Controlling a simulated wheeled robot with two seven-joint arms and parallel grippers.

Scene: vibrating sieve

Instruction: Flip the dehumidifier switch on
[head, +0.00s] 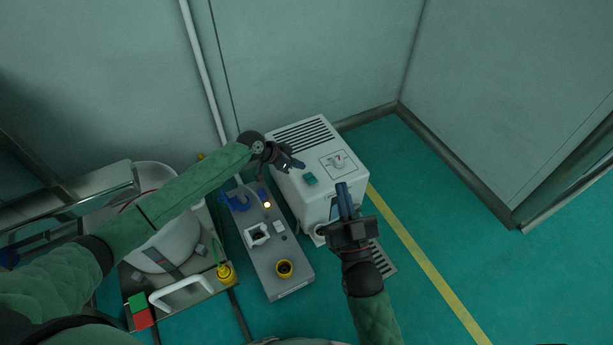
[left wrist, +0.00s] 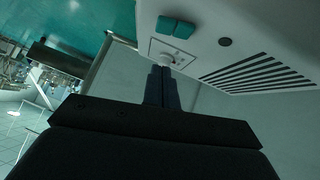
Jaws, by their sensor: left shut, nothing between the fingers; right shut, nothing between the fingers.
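The dehumidifier (head: 296,170) is a white box with a slotted vent on its top, standing on the floor against the wall. Its top carries a green rocker switch (head: 310,179) and a dial on a square plate (head: 337,162). In the left wrist view the green switch (left wrist: 175,27) and the dial (left wrist: 172,58) both show. My left gripper (head: 298,165) is shut and empty, just over the top panel. In its wrist view the fingertips (left wrist: 163,72) point toward the dial plate; contact cannot be told. My right gripper (head: 344,190) is shut and empty, in front of the dehumidifier's front right side.
A grey control box (head: 284,278) with a yellow-ringed button and a small lit lamp stands left of the dehumidifier. The sieve machine (head: 165,240) with a white handle is at the lower left. Green floor right of the yellow line (head: 425,265) is free.

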